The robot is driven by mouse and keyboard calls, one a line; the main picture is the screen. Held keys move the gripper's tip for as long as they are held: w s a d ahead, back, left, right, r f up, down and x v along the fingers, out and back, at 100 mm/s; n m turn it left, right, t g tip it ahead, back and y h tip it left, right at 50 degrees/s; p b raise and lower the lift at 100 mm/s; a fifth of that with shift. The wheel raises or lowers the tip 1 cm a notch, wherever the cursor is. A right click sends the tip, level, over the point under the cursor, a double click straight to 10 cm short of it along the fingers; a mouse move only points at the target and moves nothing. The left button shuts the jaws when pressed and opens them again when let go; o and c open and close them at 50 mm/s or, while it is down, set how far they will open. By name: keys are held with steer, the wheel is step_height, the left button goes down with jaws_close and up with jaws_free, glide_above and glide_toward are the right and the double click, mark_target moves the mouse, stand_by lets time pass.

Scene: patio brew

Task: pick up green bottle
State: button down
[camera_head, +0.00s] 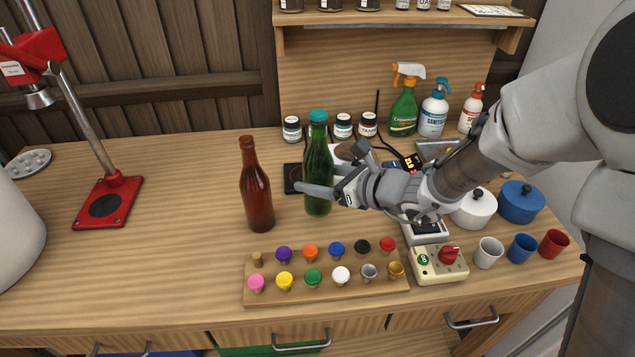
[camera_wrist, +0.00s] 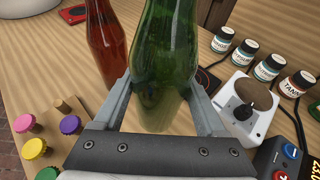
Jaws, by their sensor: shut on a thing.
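The green bottle (camera_head: 317,165) with a teal cap stands upright on the wooden table in the head view. My gripper (camera_head: 318,190) reaches in from the right and is shut on the bottle's body. In the wrist view the green bottle (camera_wrist: 164,60) fills the space between the two fingers of my gripper (camera_wrist: 160,95). I cannot tell whether its base is touching the table. A brown bottle (camera_head: 256,190) stands upright just left of it; it also shows in the wrist view (camera_wrist: 108,45).
A rack of coloured caps (camera_head: 325,275) lies in front. A red-based stand (camera_head: 108,203) is at left. Small jars (camera_head: 343,125) and spray bottles (camera_head: 403,110) stand behind. A white device (camera_wrist: 243,108) is close on the right in the wrist view. Table between stand and brown bottle is clear.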

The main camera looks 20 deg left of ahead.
steer(key=d+r+p, duration=0.2)
steer(key=d+r, duration=0.4)
steer(key=d, duration=0.5)
steer(key=shift+s+d+r, duration=0.15)
steer(key=shift+r, duration=0.2)
steer(key=shift+d, duration=0.1)
stand_by(0.4)
